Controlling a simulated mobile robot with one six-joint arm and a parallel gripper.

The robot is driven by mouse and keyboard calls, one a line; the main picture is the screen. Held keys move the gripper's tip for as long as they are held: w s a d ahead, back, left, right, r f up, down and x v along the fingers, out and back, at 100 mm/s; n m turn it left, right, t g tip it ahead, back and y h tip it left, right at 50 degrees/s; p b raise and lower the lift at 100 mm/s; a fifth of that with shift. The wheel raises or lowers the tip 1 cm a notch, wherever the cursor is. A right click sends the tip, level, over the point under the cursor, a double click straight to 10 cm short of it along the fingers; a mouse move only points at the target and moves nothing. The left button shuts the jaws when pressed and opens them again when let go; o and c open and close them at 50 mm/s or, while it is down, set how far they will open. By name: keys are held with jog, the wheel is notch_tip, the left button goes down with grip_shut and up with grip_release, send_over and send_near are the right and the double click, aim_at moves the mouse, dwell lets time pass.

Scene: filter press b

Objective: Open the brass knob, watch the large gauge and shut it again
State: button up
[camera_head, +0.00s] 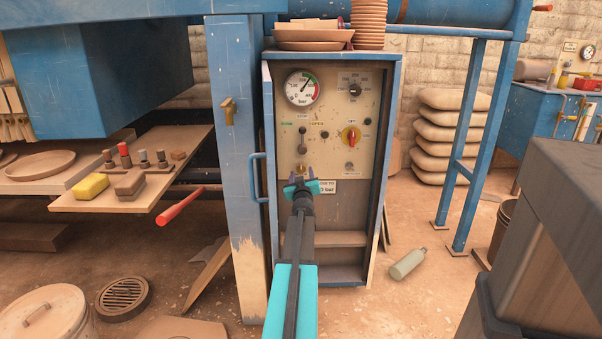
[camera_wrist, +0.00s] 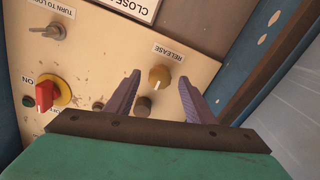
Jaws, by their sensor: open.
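The brass knob (camera_wrist: 159,77) sits on the cream panel in the wrist view, beside a label reading RELEASE. In the head view the brass knob (camera_head: 302,168) shows small, just above my gripper (camera_head: 303,185). My gripper (camera_wrist: 159,79) is open, with one purple finger on each side of the knob. I see gaps between the fingers and the knob; I cannot tell how deep the fingertips reach. The large gauge (camera_head: 303,88) is at the panel's upper left, with its needle pointing up and to the right; it is not in the wrist view.
The cabinet's blue handle (camera_head: 257,178) stands out at the left. A bottle (camera_head: 408,263) lies on the floor at the right.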

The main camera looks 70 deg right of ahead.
aim_at(302, 171)
jog(key=shift+x, duration=1.8)
jog(key=c, duration=1.1)
jog(key=shift+o, duration=0.2)
